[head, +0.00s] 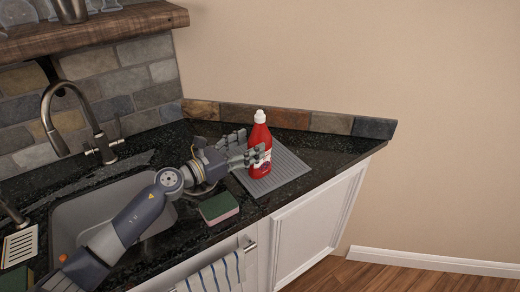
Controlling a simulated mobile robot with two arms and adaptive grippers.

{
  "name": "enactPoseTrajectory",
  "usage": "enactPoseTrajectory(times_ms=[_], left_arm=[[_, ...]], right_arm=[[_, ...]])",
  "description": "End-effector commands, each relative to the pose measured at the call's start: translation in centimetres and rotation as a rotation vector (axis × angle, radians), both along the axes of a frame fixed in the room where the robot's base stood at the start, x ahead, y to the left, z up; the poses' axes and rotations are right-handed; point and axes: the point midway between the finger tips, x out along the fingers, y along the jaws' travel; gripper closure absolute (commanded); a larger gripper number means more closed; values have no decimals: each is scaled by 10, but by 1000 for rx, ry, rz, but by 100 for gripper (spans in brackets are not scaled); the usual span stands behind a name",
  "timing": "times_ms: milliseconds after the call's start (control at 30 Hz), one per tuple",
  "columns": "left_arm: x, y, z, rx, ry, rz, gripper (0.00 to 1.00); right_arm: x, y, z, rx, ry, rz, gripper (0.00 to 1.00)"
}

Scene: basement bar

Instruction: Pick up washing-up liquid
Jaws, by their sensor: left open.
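The washing-up liquid (261,133) is a red bottle with a white cap. It stands upright on a grey ribbed mat (284,170) on the black counter. My left gripper (250,146) is open at the bottle's left side, its fingers reaching up to the bottle. One finger overlaps the bottle's label in the picture; I cannot tell whether it touches. My right gripper is not in view.
A green and pink sponge (219,207) lies on the counter edge in front of the gripper. The sink (75,222) and a tall tap (72,120) are at the left. A wooden shelf (90,30) hangs above. The counter's right end (345,152) is clear.

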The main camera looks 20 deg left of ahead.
Motion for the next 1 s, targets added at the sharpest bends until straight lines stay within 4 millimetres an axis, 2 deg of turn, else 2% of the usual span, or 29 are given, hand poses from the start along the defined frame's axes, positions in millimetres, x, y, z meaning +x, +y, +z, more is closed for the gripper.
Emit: enactPoseTrajectory(times_ms=[100,300,567,667,833,867,1000], left_arm=[[14,-12,-1,-6,0,-1,40],[33,-24,-4,-3,-1,0,40],[35,-25,-6,0,0,-1,40],[35,-25,-6,0,0,-1,58],[35,-25,-6,0,0,-1,96],[35,-25,-6,0,0,-1,100],[35,-25,-6,-1,-1,0,100]], right_arm=[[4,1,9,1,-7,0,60],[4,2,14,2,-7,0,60],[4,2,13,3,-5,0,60],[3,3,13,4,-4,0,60],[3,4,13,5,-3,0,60],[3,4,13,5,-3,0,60],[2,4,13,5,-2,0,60]])
